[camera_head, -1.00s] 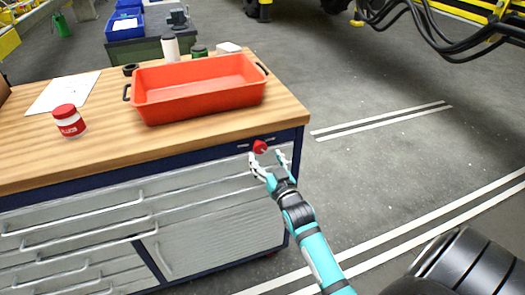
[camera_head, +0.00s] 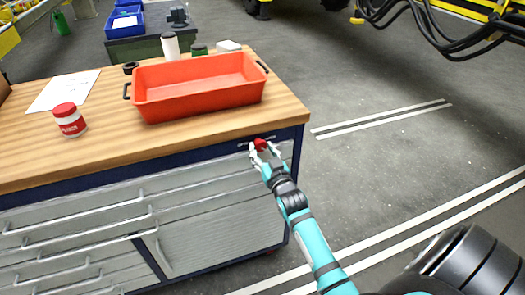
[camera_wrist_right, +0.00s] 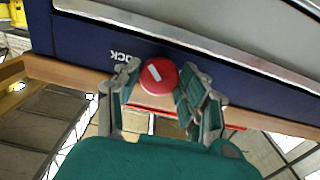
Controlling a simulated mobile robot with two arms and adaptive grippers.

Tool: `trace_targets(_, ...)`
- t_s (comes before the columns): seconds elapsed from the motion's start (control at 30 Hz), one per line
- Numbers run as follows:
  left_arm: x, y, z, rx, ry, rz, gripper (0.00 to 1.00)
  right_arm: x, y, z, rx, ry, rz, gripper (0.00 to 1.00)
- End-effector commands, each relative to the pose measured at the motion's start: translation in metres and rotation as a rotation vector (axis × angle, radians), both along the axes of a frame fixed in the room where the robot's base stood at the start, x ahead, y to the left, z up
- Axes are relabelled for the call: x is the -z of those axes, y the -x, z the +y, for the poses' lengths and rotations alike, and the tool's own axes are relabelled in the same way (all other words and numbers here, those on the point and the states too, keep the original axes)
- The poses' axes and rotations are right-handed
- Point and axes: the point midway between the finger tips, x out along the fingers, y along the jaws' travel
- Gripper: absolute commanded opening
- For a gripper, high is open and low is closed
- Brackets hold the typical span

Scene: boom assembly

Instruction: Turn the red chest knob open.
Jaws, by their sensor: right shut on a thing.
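The red knob (camera_head: 260,144) sits on the dark blue top rail of the tool chest (camera_head: 215,220), near its right corner. In the right wrist view the knob (camera_wrist_right: 159,76) is round with a white bar mark that runs at a slant, and part of a label shows beside it. My right gripper (camera_head: 264,151) is at the knob, with one finger on each side of it. The right wrist view shows the fingers (camera_wrist_right: 155,88) closed around the knob. My left gripper is not in view.
An orange tray (camera_head: 200,108) stands on the wooden top (camera_head: 110,150). A red and white jar (camera_head: 70,120), a paper sheet (camera_head: 62,91) and a white bottle (camera_head: 170,46) are also there. The floor right of the chest is clear.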

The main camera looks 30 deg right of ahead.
Motion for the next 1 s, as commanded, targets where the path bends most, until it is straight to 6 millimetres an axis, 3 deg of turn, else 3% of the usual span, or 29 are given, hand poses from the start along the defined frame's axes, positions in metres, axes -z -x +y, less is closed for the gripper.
trace_targets(0.47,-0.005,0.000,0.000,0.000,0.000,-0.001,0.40,-0.001,0.000,0.000,0.000,0.105,0.024,0.09)
trace_targets(1.0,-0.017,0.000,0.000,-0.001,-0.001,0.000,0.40,-0.002,0.000,-0.001,0.000,0.570,0.136,0.09)
